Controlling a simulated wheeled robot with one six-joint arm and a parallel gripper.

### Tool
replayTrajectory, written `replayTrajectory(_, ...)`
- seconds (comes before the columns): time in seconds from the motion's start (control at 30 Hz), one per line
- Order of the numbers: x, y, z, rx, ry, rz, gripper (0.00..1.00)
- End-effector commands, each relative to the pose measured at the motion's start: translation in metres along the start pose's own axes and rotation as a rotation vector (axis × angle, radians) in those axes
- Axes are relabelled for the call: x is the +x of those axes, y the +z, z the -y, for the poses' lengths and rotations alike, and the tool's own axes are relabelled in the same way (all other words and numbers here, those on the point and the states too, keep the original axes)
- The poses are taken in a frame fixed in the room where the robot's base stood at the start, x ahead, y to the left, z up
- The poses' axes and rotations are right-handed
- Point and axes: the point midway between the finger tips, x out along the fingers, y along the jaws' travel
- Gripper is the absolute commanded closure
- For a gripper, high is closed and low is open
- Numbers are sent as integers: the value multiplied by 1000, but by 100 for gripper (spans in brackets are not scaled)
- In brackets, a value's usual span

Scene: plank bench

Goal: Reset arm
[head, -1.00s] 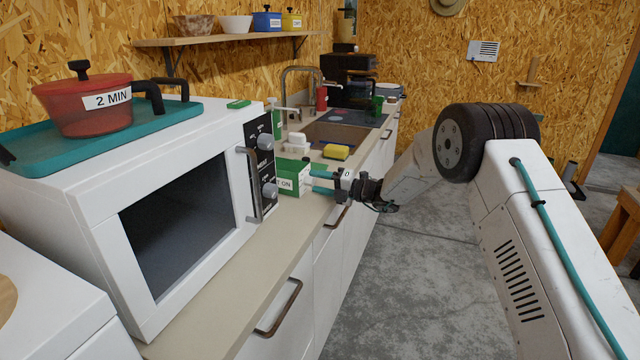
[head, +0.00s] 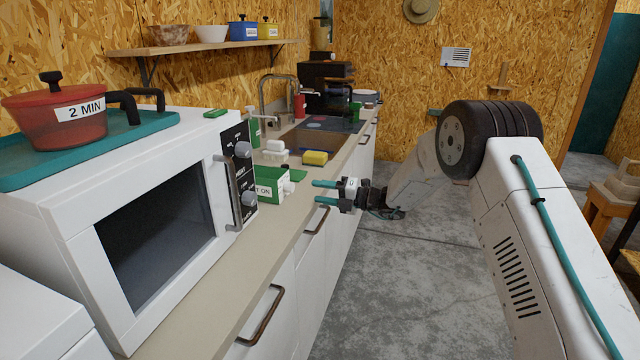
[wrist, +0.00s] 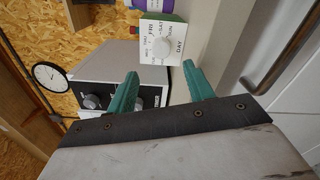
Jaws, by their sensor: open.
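My gripper (head: 315,191) is open and empty, its two teal fingers pointing left over the counter's front edge in the head view.
A white microwave (head: 160,232), door shut, stands at left with a teal tray (head: 150,130) and a red pot (head: 60,125) on top. A yellow sponge (head: 315,158) lies by the sink. Cabinet handles (head: 262,315) stick out below the counter. The grey floor (head: 400,280) is clear.

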Motion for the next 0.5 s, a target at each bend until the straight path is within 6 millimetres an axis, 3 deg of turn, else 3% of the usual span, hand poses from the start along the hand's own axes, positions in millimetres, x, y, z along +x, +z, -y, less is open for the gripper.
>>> replayTrajectory(0.17,-11,-14,-50,-193,-26,-92,48)
replayTrajectory(0.3,-35,-46,-114,-499,-60,-250,48)
replayTrajectory(0.5,-84,-106,-187,-942,-78,-501,48)
